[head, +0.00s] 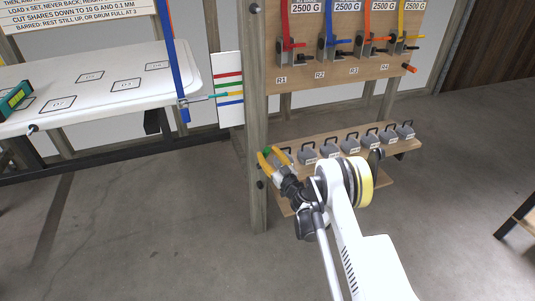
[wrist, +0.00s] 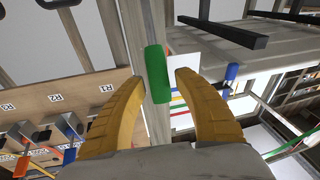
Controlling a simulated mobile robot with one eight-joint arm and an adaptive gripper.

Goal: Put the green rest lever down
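The green rest lever shows as an upright green grip (wrist: 156,67) in the middle of the wrist view, in front of a wooden post (wrist: 155,115). In the head view only a small green bit (head: 266,152) of it shows, by the post's right edge. My gripper (wrist: 159,78) has its two yellow fingers apart, one on each side of the green grip. A gap shows between the grip and each fingertip. My gripper (head: 268,150) also shows low beside the post in the head view. The lever's pivot and how far it is turned cannot be made out.
Several grey weights (head: 331,149) stand on a low wooden shelf right of my gripper. Above them hangs a board (head: 300,74) with winches and coloured straps. A white cart roof (head: 90,85) and a colour-striped card (head: 229,88) are left of the post. Floor in front is clear.

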